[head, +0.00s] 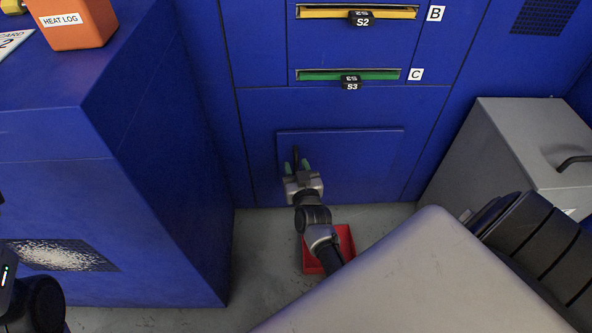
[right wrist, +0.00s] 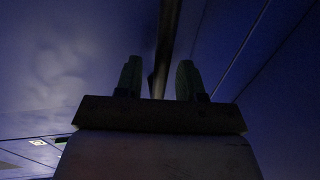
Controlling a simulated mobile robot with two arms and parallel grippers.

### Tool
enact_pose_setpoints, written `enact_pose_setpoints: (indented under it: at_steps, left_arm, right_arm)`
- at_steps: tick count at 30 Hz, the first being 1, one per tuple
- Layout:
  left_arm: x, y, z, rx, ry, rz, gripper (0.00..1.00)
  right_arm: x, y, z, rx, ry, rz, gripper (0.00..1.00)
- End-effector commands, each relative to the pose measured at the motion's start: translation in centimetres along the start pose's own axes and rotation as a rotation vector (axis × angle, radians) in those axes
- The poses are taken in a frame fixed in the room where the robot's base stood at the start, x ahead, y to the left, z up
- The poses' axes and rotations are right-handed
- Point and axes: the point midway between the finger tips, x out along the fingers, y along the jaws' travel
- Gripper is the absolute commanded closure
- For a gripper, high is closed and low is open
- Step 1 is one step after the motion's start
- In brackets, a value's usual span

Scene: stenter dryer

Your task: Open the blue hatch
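The blue hatch (head: 360,165) is a flat panel low on the blue machine front, and it looks shut in the head view. My right gripper (head: 298,167) is at the hatch's left side, with its two greenish fingers pointing at the panel. A dark upright handle (head: 295,156) shows between the fingers. In the right wrist view, the fingers of my right gripper (right wrist: 159,80) stand apart. The dark handle bar (right wrist: 165,45) runs between them, with a visible gap on each side. My left gripper is out of view.
A red tray (head: 347,241) lies on the floor below the hatch, partly behind my right arm. A grey metal box (head: 500,150) stands at the right. A blue cabinet (head: 165,180) with an orange heat log box (head: 85,30) stands at the left. Slots S2 and S3 sit above the hatch.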

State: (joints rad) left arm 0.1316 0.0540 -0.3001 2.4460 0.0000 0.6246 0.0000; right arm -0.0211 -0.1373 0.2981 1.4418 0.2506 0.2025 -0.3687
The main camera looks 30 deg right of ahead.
Motion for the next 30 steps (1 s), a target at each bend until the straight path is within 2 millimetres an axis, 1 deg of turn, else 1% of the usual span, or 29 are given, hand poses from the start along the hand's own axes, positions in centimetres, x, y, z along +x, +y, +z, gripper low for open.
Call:
enact_pose_setpoints:
  at_steps: [3, 10, 11, 15, 18, 26, 30]
  left_arm:
    - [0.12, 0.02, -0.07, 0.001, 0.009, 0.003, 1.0]
    - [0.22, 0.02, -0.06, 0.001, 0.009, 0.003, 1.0]
    - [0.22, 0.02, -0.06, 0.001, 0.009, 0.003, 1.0]
    - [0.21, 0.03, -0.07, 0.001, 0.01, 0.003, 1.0]
    - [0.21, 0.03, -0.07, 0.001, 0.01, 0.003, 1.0]
    - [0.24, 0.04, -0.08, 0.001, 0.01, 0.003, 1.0]
    - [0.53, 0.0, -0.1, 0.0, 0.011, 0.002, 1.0]
  right_arm:
    - [0.46, 0.04, 0.04, 0.0, 0.0, 0.0, 0.61]
    - [0.51, 0.03, -0.06, 0.0, -0.001, 0.0, 0.61]
    - [0.51, 0.03, -0.06, 0.0, -0.001, 0.0, 0.65]
    - [0.5, 0.02, -0.06, 0.0, 0.0, 0.0, 0.86]
    - [0.49, 0.02, -0.06, 0.0, 0.0, 0.0, 1.0]
    - [0.44, 0.03, -0.06, -0.001, 0.0, -0.001, 1.0]
    - [-0.08, 0.06, -0.14, -0.004, -0.001, -0.018, 1.0]
